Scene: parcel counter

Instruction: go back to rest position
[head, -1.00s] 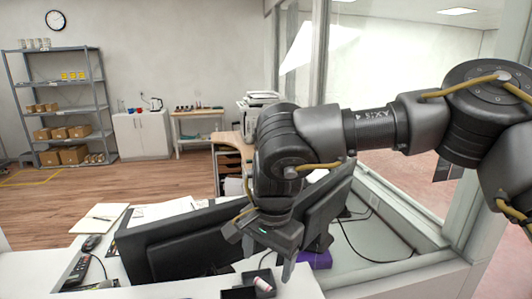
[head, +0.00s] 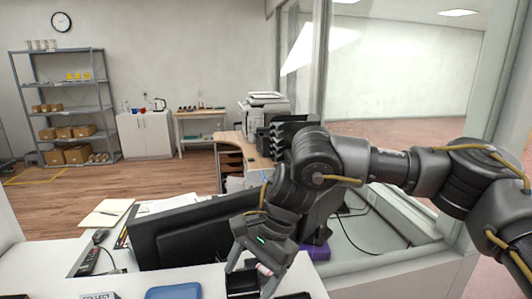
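My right gripper (head: 254,268) hangs over the white counter (head: 215,276), its arm coming in from the right. Its two fingers are spread apart, pointing down. A small white and red item (head: 264,269) shows between the fingers, by a black open box (head: 242,284). I cannot tell whether the fingers touch it; the gap looks wider than the item. My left gripper is not in view.
A black monitor (head: 190,235) stands just behind the counter, close to my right gripper. A blue tray (head: 173,292) and a "COLLECT" sign (head: 98,296) are at the front edge. A glass partition (head: 400,75) stands at right. Open floor (head: 150,182) lies beyond.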

